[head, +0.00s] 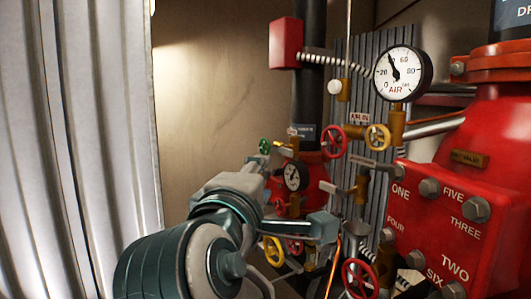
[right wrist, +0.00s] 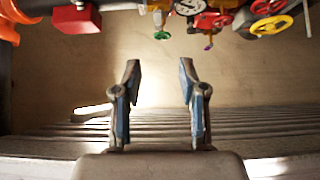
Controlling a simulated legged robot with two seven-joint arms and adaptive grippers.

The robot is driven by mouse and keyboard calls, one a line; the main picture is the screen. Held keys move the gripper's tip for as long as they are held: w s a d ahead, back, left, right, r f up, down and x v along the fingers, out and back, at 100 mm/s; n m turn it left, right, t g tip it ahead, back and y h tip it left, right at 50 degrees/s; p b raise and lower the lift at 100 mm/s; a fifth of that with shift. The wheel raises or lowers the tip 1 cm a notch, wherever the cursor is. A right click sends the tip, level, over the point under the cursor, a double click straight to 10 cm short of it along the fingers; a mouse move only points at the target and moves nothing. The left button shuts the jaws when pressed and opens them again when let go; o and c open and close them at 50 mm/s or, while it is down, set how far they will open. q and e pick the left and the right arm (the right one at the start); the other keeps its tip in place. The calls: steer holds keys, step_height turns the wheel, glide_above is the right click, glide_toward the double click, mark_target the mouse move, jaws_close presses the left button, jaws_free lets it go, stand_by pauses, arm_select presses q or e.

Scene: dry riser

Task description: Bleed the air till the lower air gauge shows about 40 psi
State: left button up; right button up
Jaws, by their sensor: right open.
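A large white gauge marked AIR (head: 397,73) is at the upper right in the head view. Its needle points up and slightly left, at roughly 40. A smaller gauge (head: 293,176) sits lower on the piping; its reading is too small to tell. It also shows, cut off, in the right wrist view (right wrist: 189,5). A small green handwheel (head: 265,146) is just left of the piping and also in the right wrist view (right wrist: 161,35). My right gripper (right wrist: 160,85) is open and empty, apart from the green handwheel. My left gripper is not in view.
Red handwheels (head: 332,141) (head: 359,278) and yellow ones (head: 377,137) (head: 273,250) crowd the piping. A red box (head: 285,43) hangs above. A big red valve body (head: 490,130) fills the right. Corrugated metal (head: 80,120) stands left. The bare back wall (head: 210,90) is clear.

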steer(key=p, duration=0.6)
glide_toward(286, 154)
steer(key=w+p, duration=0.2)
steer(key=w, duration=0.4)
steer(key=shift+r, duration=0.1)
steer(key=w, duration=0.1)
steer(key=w+d+p, duration=0.1)
steer(key=w, duration=0.1)
steer(key=shift+d, duration=0.3)
steer(key=shift+w+d, duration=0.2)
steer(key=shift+d, duration=0.25)
steer(key=shift+a, duration=0.25)
steer(key=c, duration=0.7)
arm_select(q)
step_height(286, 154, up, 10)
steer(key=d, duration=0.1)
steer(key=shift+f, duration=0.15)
arm_select(e)
steer(key=shift+s+a, duration=0.1)
jaws_close()
